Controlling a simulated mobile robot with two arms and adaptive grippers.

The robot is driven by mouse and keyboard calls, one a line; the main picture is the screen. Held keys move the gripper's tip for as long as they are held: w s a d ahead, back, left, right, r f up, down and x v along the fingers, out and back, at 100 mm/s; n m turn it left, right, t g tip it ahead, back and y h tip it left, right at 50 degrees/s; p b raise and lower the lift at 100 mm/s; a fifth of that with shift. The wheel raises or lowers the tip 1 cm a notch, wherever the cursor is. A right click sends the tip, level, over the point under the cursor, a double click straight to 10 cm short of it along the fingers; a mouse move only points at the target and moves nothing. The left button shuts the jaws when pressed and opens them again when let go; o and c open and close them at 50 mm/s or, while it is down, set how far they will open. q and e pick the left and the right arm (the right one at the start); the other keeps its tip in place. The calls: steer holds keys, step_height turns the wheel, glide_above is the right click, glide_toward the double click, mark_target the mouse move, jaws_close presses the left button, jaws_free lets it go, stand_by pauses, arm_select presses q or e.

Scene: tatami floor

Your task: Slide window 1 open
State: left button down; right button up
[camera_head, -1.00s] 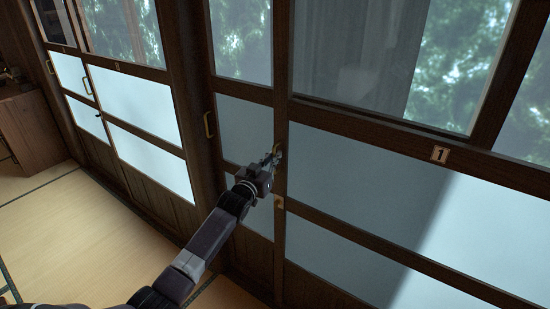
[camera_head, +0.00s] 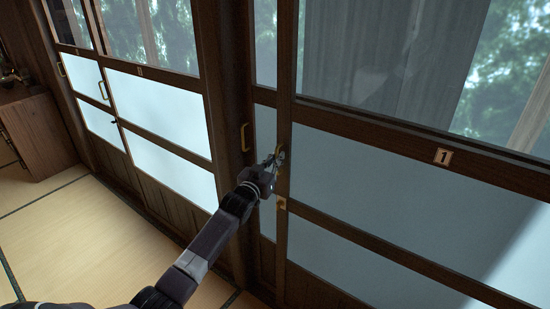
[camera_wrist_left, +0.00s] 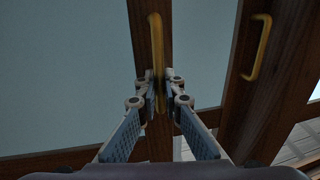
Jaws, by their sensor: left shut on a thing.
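Window 1 (camera_head: 375,185) is a dark wood sliding panel with frosted lower panes and a clear upper pane. Its number plate (camera_head: 442,157) reads 1. My left gripper (camera_head: 278,157) is at the panel's left upright. It is shut on the brass handle of window 1, seen clearly in the left wrist view (camera_wrist_left: 156,42), where the fingertips (camera_wrist_left: 160,93) close around its lower part. The handle's gripped part is partly hidden by the fingers. My right gripper is not in view.
Left of the panel, a narrow strip of a frosted pane (camera_head: 266,150) and a post with another brass handle (camera_head: 244,137) stand close by. Further left are other sliding windows (camera_head: 158,102) and a wooden cabinet (camera_head: 42,125). Tatami floor (camera_head: 80,235) is clear at lower left.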

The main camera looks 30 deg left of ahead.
arm_select(q)
steer(key=shift+a, duration=0.1)
steer(key=c, duration=2.3)
jaws_free()
steer(key=shift+c, duration=0.2)
steer(key=s+d, duration=0.1)
steer(key=s, duration=1.1)
steer(key=shift+d, duration=0.15)
